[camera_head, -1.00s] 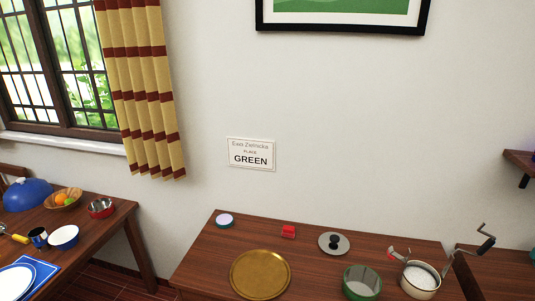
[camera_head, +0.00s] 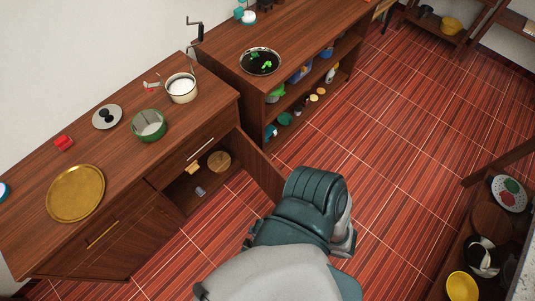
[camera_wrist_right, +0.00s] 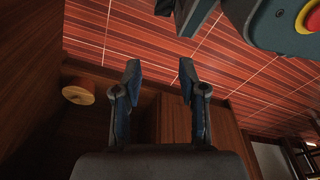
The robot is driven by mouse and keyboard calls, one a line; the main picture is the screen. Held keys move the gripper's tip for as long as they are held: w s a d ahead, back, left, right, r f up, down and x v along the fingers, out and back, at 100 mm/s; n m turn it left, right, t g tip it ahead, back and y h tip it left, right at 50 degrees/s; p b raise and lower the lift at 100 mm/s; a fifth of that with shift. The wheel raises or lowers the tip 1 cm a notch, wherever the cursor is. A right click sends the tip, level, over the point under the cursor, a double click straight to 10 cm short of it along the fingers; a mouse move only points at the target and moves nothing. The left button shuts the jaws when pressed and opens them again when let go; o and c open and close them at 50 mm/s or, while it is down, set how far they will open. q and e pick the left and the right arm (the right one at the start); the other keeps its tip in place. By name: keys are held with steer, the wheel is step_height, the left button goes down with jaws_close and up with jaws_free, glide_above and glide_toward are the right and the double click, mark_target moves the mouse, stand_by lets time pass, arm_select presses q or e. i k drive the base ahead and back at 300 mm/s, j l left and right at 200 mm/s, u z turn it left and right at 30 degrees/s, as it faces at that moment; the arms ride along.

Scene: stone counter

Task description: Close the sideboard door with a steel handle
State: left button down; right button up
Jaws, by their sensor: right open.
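The wooden sideboard (camera_head: 125,140) stands along the wall in the head view. Its right-hand door (camera_head: 258,165) is swung open to the floor side, showing the inside of the compartment. A steel handle (camera_head: 200,149) sits on the front above that opening; any handle on the open door's outer face is hidden. My right arm reaches in from the bottom, and its gripper is mostly hidden behind the arm, near the open door. In the wrist view the right gripper (camera_wrist_right: 160,75) is open and empty, with a wooden panel (camera_wrist_right: 176,120) behind its fingers. My left gripper is out of view.
A brass-coloured handle (camera_head: 101,236) is on the left front. A round wooden board (camera_head: 219,161) lies in the compartment. On top are a gold tray (camera_head: 76,192), a green pot (camera_head: 149,125) and a cream pot (camera_head: 181,88). An open-shelved unit (camera_head: 285,50) stands beyond; tiled floor (camera_head: 400,130) is clear.

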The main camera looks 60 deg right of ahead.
mark_target(271, 179)
steer(key=k+l+u, duration=0.1)
steer(key=k+l, duration=0.2)
steer(key=l, duration=0.25)
steer(key=k+l+u, duration=0.1)
steer(key=k+l, duration=0.25)
steer(key=l, duration=0.2)
steer(key=k+l+u, duration=0.1)
steer(key=k+l, duration=0.25)
steer(key=l, duration=0.15)
steer(key=k+l, duration=0.35)
steer(key=k+l+u, duration=0.1)
steer(key=l, duration=0.35)
steer(key=k+l, duration=0.35)
steer(key=k+l+u, duration=0.15)
steer(key=l, duration=0.4)
steer(key=k, duration=0.1)
